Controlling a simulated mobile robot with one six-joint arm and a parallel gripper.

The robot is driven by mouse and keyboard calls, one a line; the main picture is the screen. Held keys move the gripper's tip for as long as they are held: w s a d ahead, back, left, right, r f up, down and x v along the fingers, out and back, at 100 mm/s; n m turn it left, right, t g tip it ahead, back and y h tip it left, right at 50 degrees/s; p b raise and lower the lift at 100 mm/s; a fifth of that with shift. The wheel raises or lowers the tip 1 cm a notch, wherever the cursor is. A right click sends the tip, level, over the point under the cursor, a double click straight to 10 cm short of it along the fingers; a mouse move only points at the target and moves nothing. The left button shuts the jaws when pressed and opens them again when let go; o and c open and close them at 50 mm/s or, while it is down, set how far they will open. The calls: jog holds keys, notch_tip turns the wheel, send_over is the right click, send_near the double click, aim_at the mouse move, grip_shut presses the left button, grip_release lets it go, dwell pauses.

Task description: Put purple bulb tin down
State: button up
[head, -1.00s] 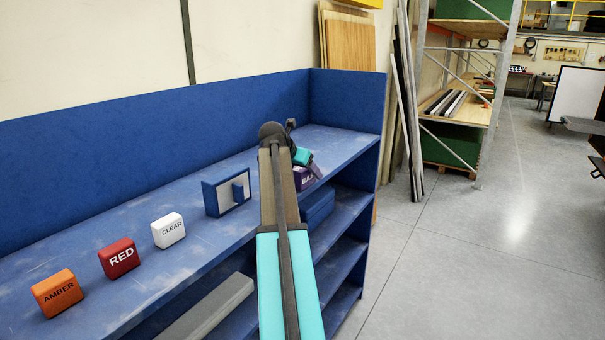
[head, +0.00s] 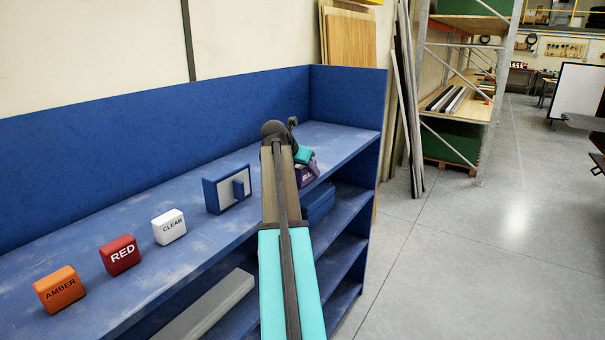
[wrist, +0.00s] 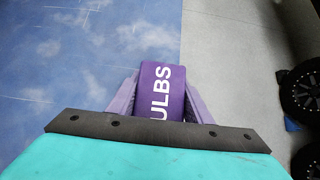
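The purple bulb tin (head: 306,173) is partly hidden behind my arm in the head view, at the right end of the blue shelf unit's top, by its front edge. In the wrist view the tin (wrist: 163,90) sits between both fingers of my gripper (wrist: 161,88), its white lettering partly readable as "ULBS". My gripper appears shut on it. Below the tin the wrist view shows blue shelf top on the left and grey floor on the right. I cannot tell whether the tin touches the shelf.
The blue shelf top (head: 205,240) holds an amber box (head: 59,289), a red box (head: 120,256), a white clear box (head: 169,227) and a small blue-framed holder (head: 227,189). A blue back panel (head: 150,120) and end panel stand behind. Open floor (head: 440,270) lies to the right.

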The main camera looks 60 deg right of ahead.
jog(key=shift+c, duration=0.6)
jog(key=shift+r, duration=0.15)
jog(key=shift+r+b, duration=0.85)
jog(key=shift+r, duration=0.6)
jog(key=shift+s+a+r, duration=0.1)
jog(key=shift+a+r, duration=0.05)
jog(key=s+a+r+b, duration=0.1)
jog(key=s+a+b, duration=0.3)
jog(key=s+a, duration=0.4)
jog(key=shift+s+a+r, duration=0.2)
jog(key=shift+a+r, duration=0.1)
jog(key=shift+a, duration=2.3)
